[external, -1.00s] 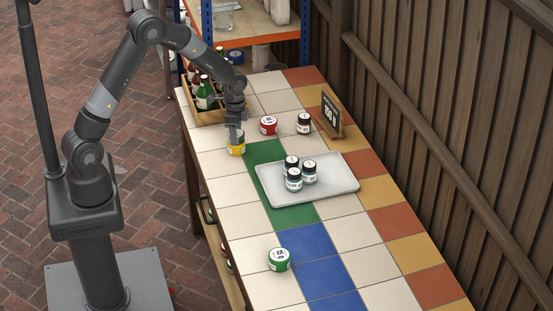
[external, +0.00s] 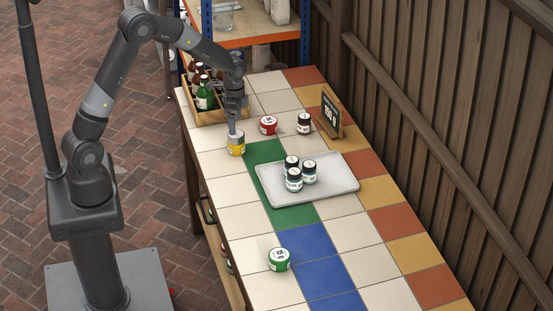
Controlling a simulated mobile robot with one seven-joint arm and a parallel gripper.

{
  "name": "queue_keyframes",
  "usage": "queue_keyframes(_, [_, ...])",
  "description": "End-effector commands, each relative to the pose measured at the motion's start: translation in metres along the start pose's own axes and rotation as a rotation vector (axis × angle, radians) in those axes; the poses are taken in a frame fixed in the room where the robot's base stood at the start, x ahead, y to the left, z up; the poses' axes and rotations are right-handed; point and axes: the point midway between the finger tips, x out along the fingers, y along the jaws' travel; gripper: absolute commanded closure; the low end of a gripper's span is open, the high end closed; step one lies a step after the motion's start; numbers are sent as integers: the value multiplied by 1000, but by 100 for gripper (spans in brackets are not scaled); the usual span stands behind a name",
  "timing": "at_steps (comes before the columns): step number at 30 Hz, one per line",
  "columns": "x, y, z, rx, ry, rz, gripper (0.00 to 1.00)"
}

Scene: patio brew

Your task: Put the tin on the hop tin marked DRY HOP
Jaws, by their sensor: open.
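A yellow tin (external: 236,149) with a greyish top stands on the pale tiles near the table's left edge. My gripper (external: 232,128) is open, pointing down at the top of this tin; I cannot tell whether the fingers touch it. A red tin (external: 268,125) with a white lid label stands to its right, apart from it. A green tin (external: 279,260) with a white lid label stands alone near the front of the table. The lettering on the tins is too small to read, so I cannot tell which is marked DRY HOP.
A grey tray (external: 335,187) holds three dark-lidded jars (external: 293,180). Another dark-lidded jar (external: 304,123) stands near a small black sign (external: 331,114). A wooden crate (external: 208,117) of bottles is behind my gripper. Tiles between the tray and the green tin are clear.

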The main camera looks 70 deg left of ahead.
Motion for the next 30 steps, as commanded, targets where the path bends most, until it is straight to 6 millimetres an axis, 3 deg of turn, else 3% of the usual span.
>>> queue_keyframes(3, [-28,-1,-1,0,4,-3,25])
queue_keyframes(9, [-58,0,0,0,2,-1,25])
queue_keyframes(20, [-77,6,1,-7,8,-8,25])
queue_keyframes(23, [-97,20,6,-28,26,-28,25])
queue_keyframes(30, [-161,80,32,-118,104,-91,25])
